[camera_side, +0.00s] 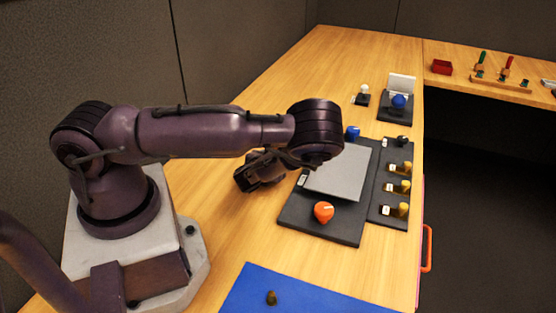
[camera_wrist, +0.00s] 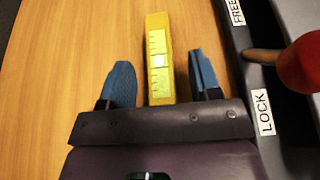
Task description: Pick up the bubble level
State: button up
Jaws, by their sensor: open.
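The bubble level is a yellow bar with a ruled scale and a pale vial window, lying on the wooden table in the wrist view (camera_wrist: 158,28). My gripper (camera_wrist: 160,62) is open, with one blue finger on each side of the level and a visible gap on both sides. The level's near end reaches close to the palm edge. In the side view my gripper (camera_side: 258,170) is low beside the left edge of the dark panel, and I cannot make out the level there.
The dark panel (camera_side: 290,220) carries a grey plate (camera_side: 340,172), an orange knob (camera_side: 323,212) and a blue knob (camera_side: 352,132). In the wrist view its FREE and LOCK labels and a red knob (camera_wrist: 302,65) lie close right of my fingers. A blue mat (camera_side: 315,295) lies in front. Table left of the level is clear.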

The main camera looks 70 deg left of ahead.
jog(key=c, duration=1)
jog(key=shift+r, duration=0.1)
